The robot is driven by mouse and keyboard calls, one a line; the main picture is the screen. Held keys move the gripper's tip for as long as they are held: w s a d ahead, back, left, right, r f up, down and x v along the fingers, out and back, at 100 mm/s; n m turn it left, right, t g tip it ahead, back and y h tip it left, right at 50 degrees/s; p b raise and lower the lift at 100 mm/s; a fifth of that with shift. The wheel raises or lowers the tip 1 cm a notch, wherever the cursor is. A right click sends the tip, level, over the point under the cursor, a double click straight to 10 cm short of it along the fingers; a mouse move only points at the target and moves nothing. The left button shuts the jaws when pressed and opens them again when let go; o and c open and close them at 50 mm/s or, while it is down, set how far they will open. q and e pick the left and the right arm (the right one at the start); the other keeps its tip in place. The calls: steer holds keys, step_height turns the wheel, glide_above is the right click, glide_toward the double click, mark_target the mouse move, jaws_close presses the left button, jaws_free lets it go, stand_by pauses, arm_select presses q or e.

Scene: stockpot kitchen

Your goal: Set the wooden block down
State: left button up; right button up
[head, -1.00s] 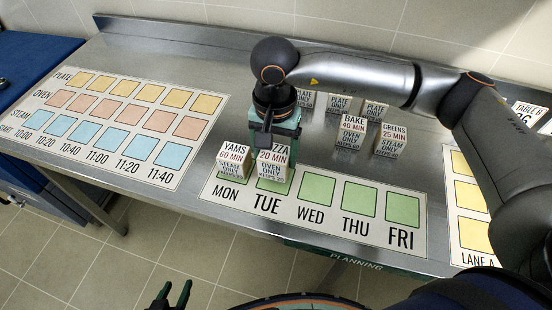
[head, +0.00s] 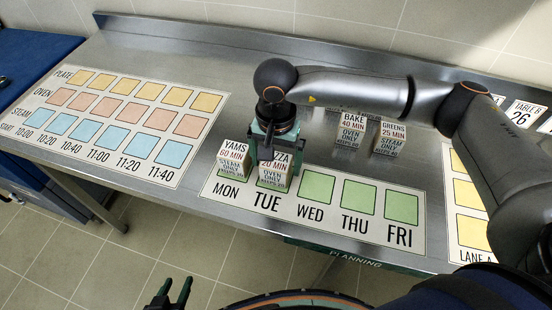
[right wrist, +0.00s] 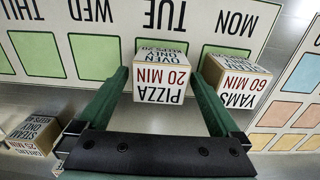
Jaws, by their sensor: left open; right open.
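The white-and-wood pizza block (head: 273,175), marked "PIZZA 20 MIN", stands upright on the TUE square of the planning strip. My right gripper (head: 272,142) is above and around it in the head view. In the right wrist view the pizza block (right wrist: 162,82) is between the two green fingers (right wrist: 160,95), with a gap showing on each side, so the gripper is open. The block covers much of the green TUE square (right wrist: 160,46). My left gripper (head: 174,293) is open and empty at the bottom of the head view, away from the table.
The yams block (head: 233,163) stands close beside on MON. The WED (head: 316,187), THU and FRI squares are bare. The bake block (head: 351,130) and greens block (head: 390,138) stand behind. A start-time chart (head: 118,112) lies to the left.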

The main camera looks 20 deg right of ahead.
mark_target(276, 161)
step_height(276, 161, up, 12)
steer(key=b, duration=0.1)
steer(key=shift+r, duration=0.2)
